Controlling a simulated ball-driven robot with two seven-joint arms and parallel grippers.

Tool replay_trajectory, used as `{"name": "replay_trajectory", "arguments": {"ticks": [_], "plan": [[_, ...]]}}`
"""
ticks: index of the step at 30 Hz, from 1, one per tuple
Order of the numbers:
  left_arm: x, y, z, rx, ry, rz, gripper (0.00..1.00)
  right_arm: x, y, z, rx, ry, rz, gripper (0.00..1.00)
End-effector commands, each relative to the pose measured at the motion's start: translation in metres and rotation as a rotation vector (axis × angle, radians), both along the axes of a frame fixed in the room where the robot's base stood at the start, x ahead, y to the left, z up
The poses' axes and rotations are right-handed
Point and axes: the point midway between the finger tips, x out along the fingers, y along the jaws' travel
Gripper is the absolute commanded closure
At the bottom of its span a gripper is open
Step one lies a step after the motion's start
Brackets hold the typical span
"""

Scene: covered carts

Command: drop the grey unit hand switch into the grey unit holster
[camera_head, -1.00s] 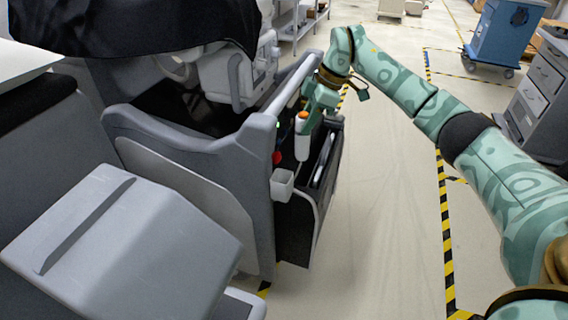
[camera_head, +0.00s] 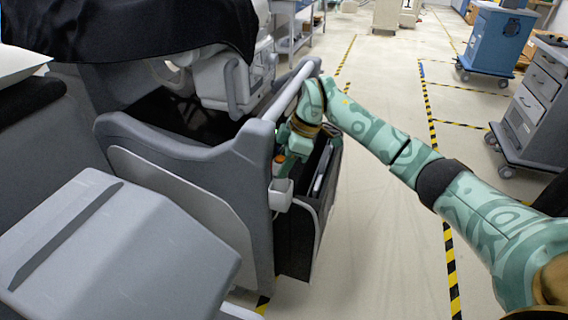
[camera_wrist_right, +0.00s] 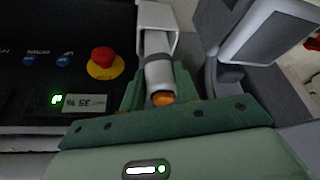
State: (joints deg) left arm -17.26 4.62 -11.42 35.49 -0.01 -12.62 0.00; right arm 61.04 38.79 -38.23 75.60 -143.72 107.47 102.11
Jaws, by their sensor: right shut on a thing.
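The grey unit holster (camera_head: 281,196) is a small pale cup on the grey unit's end near the black side pocket. The hand switch (camera_wrist_right: 160,74) is a pale stick with an orange button on its top end. My right gripper (camera_wrist_right: 161,88) is shut on it, with green fingers on both sides. In the wrist view the switch's far end is at the holster (camera_wrist_right: 174,18) mouth and appears to be inside it; how deep I cannot tell. In the head view the switch (camera_head: 279,160) shows just above the holster, beside my right gripper (camera_head: 285,160). My left gripper is out of view.
The grey unit (camera_head: 180,150) has a red emergency button (camera_wrist_right: 103,57) and lit labels near the holster. The black pocket (camera_head: 300,235) hangs beside it. A blue cart (camera_head: 497,45) and a grey drawer cart (camera_head: 535,105) stand right. The floor between is clear.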

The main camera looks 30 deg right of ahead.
Motion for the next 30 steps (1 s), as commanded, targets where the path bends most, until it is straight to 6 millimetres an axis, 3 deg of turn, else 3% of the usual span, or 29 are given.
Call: {"name": "replay_trajectory", "arguments": {"ticks": [15, 16, 18, 26, 30], "plan": [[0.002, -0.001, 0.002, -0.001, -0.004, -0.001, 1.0, 0.0, 0.0, -0.012, 0.001, 0.001, -0.001, 1.0], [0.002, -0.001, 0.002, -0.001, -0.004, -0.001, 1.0, 0.0, 0.0, -0.012, 0.0, 0.002, -0.001, 0.61], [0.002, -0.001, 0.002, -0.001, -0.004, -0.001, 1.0, 0.0, 0.0, -0.012, 0.0, 0.002, -0.001, 0.47], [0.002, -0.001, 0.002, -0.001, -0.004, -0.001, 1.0, 0.0, 0.0, -0.011, 0.0, 0.0, 0.0, 0.47], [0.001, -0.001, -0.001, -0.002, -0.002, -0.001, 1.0, 0.001, 0.0, 0.0, 0.0, -0.002, 0.001, 0.47]]}}
